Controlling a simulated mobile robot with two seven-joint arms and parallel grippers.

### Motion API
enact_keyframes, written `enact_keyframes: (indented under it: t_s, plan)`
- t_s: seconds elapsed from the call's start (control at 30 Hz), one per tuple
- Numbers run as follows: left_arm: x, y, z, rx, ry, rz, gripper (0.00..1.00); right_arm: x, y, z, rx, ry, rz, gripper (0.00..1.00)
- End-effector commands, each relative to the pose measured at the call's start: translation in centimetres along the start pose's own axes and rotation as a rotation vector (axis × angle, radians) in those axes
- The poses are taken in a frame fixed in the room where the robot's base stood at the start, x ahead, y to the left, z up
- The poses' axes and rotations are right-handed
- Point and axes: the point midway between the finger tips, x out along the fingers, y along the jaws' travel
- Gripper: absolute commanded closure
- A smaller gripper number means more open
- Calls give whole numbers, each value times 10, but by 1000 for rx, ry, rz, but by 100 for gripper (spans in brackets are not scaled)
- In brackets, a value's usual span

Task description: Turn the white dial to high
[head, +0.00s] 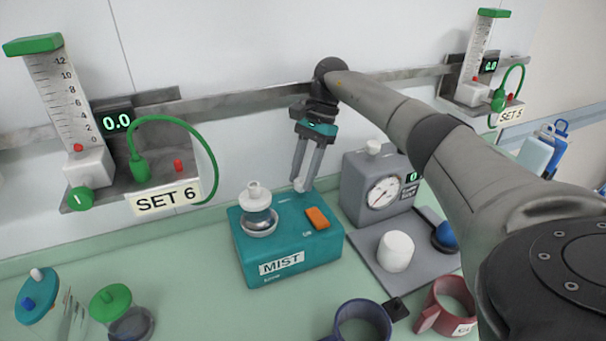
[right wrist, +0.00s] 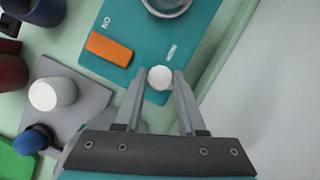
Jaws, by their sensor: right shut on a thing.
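The teal MIST box (head: 290,255) stands on the green counter, with an orange switch (head: 317,218) on top. The white dial (head: 300,185) is at the back edge of its top, partly hidden by my fingers. My right gripper (head: 303,180) points down from above, its fingertips on either side of the dial. In the right wrist view the white dial (right wrist: 160,77) sits between the fingertips of my right gripper (right wrist: 160,80), which is shut on it. I cannot read the dial's setting. My left gripper is not in view.
A clear cup with a white cap (head: 257,210) sits on the MIST box. A grey gauge unit (head: 375,190) stands close to the right, with a white cylinder (head: 396,251) in front. Mugs (head: 362,322) are at the front. The SET 6 flowmeter shelf (head: 110,190) is on the wall at left.

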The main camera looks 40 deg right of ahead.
Motion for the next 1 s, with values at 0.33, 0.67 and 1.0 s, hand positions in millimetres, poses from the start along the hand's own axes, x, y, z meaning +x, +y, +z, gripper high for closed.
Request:
enact_keyframes:
  t_s: [0.33, 0.67, 1.0]
  plan:
    - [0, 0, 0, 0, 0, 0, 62, 0, 0, 0, 1, 2, 0, 53]
    - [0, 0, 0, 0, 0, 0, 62, 0, 0, 0, 1, 1, 0, 31]
    - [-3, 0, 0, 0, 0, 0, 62, -23, -1, 9, -2, 2, -4, 31]
